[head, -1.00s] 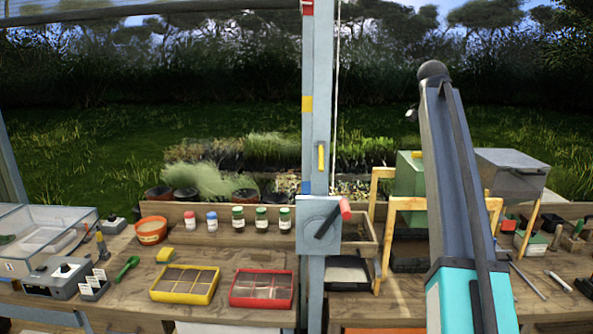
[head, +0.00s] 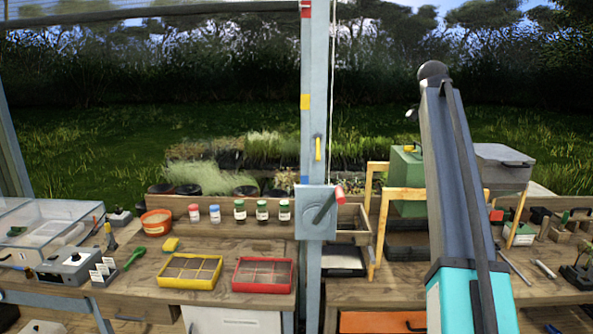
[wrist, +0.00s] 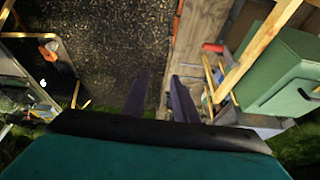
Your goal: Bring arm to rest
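My arm (head: 455,190) stands raised on the right side of the head view, in front of the bench's right part. My gripper does not show in the head view. In the wrist view, my gripper (wrist: 159,92) points to the upper middle, with its two dark fingers apart. Nothing shows between them, only dark ground behind.
The bench (head: 215,245) holds a yellow tray (head: 178,286), a red tray (head: 262,288), several jars (head: 240,213) and an orange pot (head: 156,229). A blue-grey post with a crank (head: 316,213) stands mid-view. A green box (head: 405,165) and wooden frames stand behind my arm.

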